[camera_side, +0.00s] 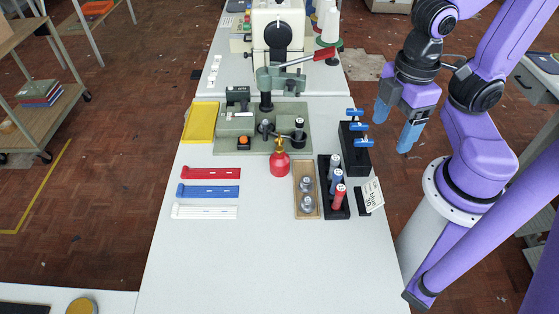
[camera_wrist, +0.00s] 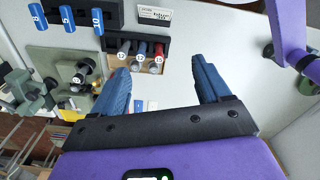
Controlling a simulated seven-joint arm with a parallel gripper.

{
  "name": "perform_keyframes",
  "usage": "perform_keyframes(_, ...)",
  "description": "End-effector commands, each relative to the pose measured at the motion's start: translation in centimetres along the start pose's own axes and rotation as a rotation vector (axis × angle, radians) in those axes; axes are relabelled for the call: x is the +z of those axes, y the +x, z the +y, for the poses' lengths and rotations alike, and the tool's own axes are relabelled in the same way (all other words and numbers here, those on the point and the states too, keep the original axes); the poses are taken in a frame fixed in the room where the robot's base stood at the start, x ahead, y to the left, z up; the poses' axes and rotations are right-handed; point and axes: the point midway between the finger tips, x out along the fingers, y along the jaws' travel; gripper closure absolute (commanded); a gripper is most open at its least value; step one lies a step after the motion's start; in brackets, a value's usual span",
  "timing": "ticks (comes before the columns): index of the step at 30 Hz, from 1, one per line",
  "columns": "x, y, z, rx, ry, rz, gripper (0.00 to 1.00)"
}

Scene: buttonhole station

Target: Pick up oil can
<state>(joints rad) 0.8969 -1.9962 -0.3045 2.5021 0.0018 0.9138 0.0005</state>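The oil can (camera_side: 280,163) is a small red can with a brass-coloured neck and spout. It stands upright on the white table, just in front of the green fixture, in the side view. I cannot make it out in the wrist view. My gripper (camera_side: 395,125) hangs at the table's right side, to the right of the blue-handled tools and well apart from the can. In the wrist view my gripper (camera_wrist: 163,68) has its two blue fingers wide apart with nothing between them.
Between can and gripper stand a wooden tray (camera_side: 297,206), a black rack (camera_side: 324,172) of numbered-top tools and a black block (camera_side: 355,160) with blue handles. The green fixture (camera_side: 225,146) with a red-handled lever is behind. Coloured strips (camera_side: 210,191) lie left; the front table is clear.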

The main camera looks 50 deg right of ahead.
Motion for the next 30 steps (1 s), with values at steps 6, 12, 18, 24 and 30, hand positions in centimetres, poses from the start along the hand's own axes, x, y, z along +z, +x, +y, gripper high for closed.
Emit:
perform_keyframes(6, -0.2, 0.1, 0.1, 0.006, -0.007, -0.012, 0.24)
perform_keyframes(12, -2.5, 1.5, 1.7, 0.073, -0.103, -0.138, 0.24)
perform_keyframes(18, -6.6, 3.8, 3.9, 0.188, -0.269, -0.343, 0.24)
perform_keyframes(24, -10.9, 6.4, 5.4, 0.302, -0.439, -0.541, 0.24)
perform_keyframes(30, -15.0, 9.3, 6.0, 0.414, -0.618, -0.734, 0.24)
